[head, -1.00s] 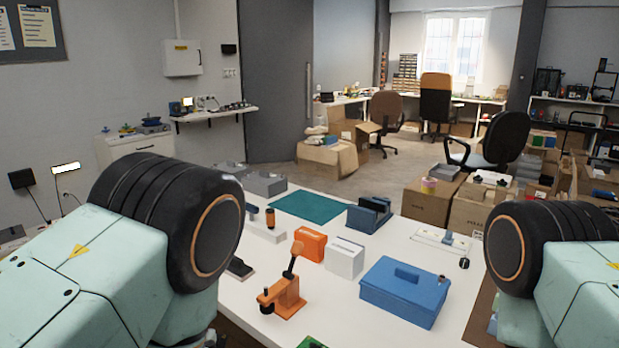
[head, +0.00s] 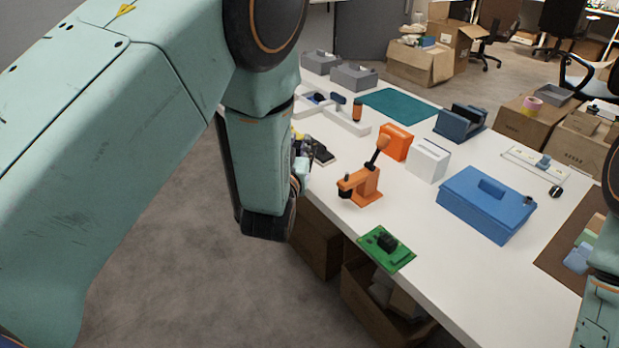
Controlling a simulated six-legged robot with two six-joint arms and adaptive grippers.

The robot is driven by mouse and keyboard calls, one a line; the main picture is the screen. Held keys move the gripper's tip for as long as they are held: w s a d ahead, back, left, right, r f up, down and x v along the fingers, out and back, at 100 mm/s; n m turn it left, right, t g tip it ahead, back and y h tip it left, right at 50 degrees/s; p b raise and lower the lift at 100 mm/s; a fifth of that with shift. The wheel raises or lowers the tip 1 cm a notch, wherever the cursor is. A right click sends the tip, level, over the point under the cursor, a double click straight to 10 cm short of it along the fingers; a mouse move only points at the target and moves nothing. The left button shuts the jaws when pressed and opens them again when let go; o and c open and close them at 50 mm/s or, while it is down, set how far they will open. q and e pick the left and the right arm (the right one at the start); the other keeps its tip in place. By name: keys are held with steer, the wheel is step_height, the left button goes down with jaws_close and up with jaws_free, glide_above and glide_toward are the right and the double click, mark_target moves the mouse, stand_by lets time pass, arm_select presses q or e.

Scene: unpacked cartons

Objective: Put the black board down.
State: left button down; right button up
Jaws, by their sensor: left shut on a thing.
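The black board (head: 322,154) is a small dark flat piece at the left edge of the white table (head: 410,205), left of the orange microscope-like stand (head: 362,183). My left gripper (head: 304,150) is at this edge, mostly hidden behind my own left forearm. It is shut on the black board, whose near side is covered. I cannot tell whether the board touches the table top. My right gripper is not in view; only part of my right arm shows at the right edge.
A green circuit board (head: 399,262) lies at the table's front edge. An orange box (head: 396,141), a white box (head: 429,160) and a blue toolbox (head: 487,203) stand beyond. A teal mat (head: 400,105) lies bare at the back, near grey trays (head: 354,77).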

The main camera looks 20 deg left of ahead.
arm_select(q)
steer(key=w, duration=0.4)
steer(key=w+f, duration=0.1)
steer(key=shift+w+d, duration=0.2)
steer(key=shift+w, duration=0.2)
step_height(320, 180, down, 4)
steer(key=shift+f+b, duration=0.15)
steer(key=shift+b, duration=0.4)
steer(key=shift+f, duration=0.75)
step_height(320, 180, down, 3)
steer(key=shift+s+f+b, duration=0.1)
steer(key=shift+f+b, duration=0.05)
steer(key=shift+b, duration=0.4)
steer(key=shift+f, duration=0.3)
steer(key=shift+f, duration=0.15)
